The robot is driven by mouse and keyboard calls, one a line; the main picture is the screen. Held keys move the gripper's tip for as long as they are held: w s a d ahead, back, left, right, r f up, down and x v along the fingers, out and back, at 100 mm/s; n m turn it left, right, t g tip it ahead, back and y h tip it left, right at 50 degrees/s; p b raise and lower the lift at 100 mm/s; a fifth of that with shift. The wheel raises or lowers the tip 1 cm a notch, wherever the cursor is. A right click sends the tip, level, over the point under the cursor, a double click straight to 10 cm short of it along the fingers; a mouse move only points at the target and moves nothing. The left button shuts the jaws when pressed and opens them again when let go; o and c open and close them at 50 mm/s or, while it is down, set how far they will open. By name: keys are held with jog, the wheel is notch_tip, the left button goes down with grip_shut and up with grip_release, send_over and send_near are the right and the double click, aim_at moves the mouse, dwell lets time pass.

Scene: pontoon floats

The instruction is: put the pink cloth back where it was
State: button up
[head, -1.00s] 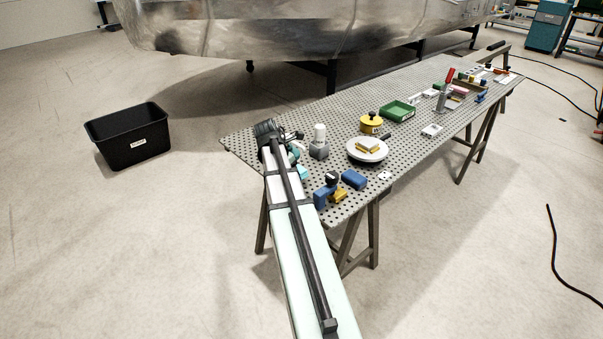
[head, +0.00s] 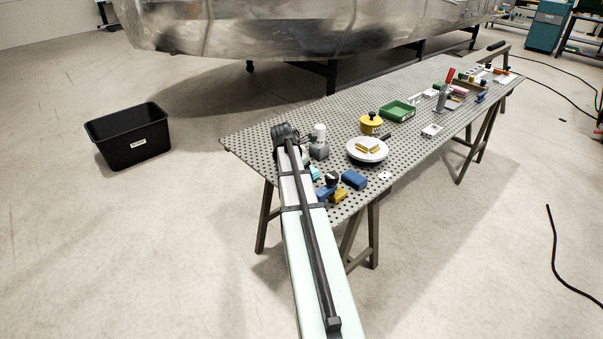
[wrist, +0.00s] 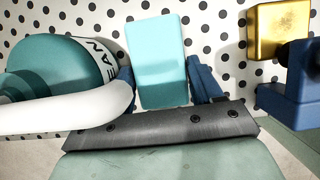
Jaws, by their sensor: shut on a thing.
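In the wrist view my gripper (wrist: 164,82) has its blue fingers on both sides of a light cyan block (wrist: 160,50), shut on it, over the perforated table top. In the head view my arm's end (head: 285,132) is over the table's near left corner, and the fingers are hidden behind it. I cannot make out a pink cloth for certain. A small pinkish thing (head: 460,92) lies among other items toward the table's far end, too small to identify.
A teal bottle (wrist: 60,75) lies left of my gripper, and a blue and gold part (wrist: 285,75) is at right. A grey-white container (head: 319,145), white round plate (head: 367,150), yellow pot (head: 371,124) and green tray (head: 397,111) stand nearby. A black bin (head: 128,140) sits on the floor.

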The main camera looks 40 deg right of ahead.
jog(key=shift+f, duration=0.25)
jog(key=o, duration=0.9)
jog(key=shift+o, duration=0.2)
jog(key=shift+w+r, duration=0.1)
jog(key=shift+r, duration=0.05)
jog(key=v, duration=1.3)
jog(key=shift+a+r, duration=0.15)
jog(key=shift+r, duration=0.1)
